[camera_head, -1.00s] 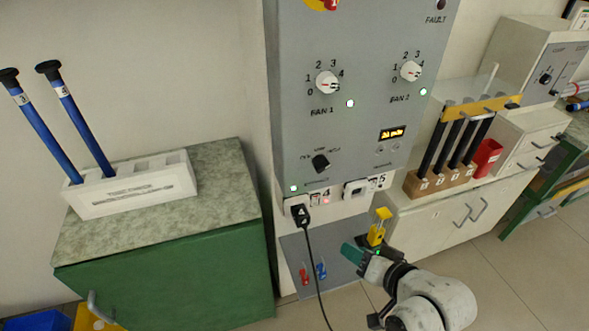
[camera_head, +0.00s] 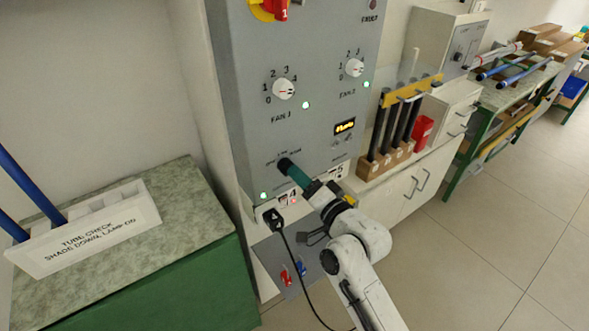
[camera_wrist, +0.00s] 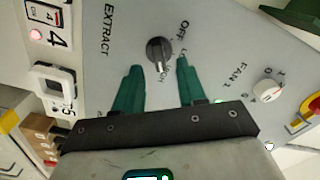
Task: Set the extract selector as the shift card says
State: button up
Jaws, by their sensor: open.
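The extract selector is a small black knob (camera_head: 284,164) low on the grey control panel (camera_head: 300,120). In the wrist view the knob (camera_wrist: 158,51) sits among the printed words EXTRACT, OFF and HIGH; another word is partly covered by a finger. I cannot tell its pointer setting for sure. My gripper (camera_head: 291,170) is at the knob in the head view. In the wrist view my gripper (camera_wrist: 159,70) is open, its two teal fingers on either side of the knob, with gaps showing. No shift card can be made out.
Fan 1 (camera_head: 284,89) and fan 2 (camera_head: 354,67) dials are above the selector. A black plug (camera_head: 273,219) with a hanging cable is below it. The floor at right is clear.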

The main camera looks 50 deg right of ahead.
aim_at(287, 168)
jog(key=shift+x, duration=1.45)
grip_shut()
